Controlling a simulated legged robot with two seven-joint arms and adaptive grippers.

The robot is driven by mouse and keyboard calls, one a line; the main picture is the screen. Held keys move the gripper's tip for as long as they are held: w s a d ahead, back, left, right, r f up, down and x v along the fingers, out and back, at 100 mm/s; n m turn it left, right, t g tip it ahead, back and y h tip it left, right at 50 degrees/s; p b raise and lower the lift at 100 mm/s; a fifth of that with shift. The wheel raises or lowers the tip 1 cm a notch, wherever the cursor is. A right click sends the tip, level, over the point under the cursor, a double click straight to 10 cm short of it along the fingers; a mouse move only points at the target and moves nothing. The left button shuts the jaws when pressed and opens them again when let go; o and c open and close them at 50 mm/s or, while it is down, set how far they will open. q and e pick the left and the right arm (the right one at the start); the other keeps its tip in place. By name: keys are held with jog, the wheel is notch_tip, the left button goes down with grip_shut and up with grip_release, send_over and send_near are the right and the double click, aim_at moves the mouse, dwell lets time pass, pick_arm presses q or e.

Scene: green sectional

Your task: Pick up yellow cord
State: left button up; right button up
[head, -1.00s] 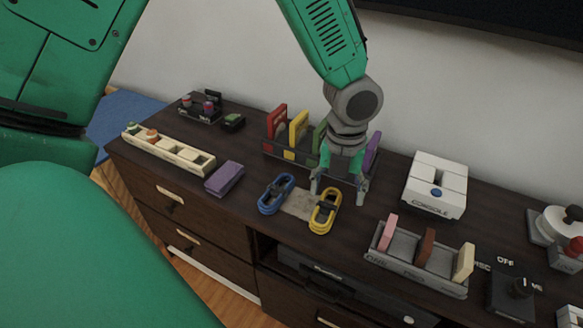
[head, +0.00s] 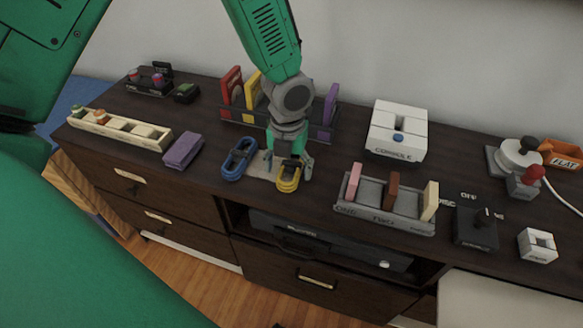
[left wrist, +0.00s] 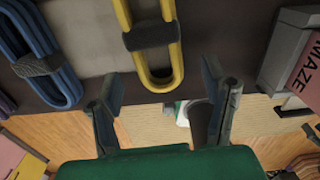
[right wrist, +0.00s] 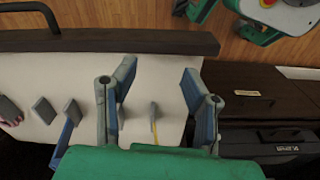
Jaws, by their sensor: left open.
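The yellow cord (head: 287,184) is a looped bundle with a dark band, lying on a grey mat (head: 262,172) on the dark cabinet top. It also shows in the left wrist view (left wrist: 150,40). My left gripper (head: 289,166) is open at the yellow cord and partly hides it in the head view. In the left wrist view my left gripper's fingers (left wrist: 166,85) are apart, with the cord's near end just beyond the gap between them. My right gripper (right wrist: 157,80) is open in the right wrist view, above a white surface (right wrist: 60,75), away from the cord.
A blue cord (head: 239,158) lies just left of the yellow one. A rack with coloured panels (head: 245,112) stands behind. A grey tray (head: 385,212) with upright tiles and a white console (head: 397,130) are on the right.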

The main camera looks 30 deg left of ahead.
pick_arm(q)
notch_tip(320, 180, down, 3)
jog(key=shift+d+r, duration=0.1)
jog(key=shift+d, duration=0.05)
jog(key=shift+a, duration=0.2)
jog(key=shift+c, duration=0.8)
jog(key=shift+a, duration=0.15)
jog(key=c, duration=1.1)
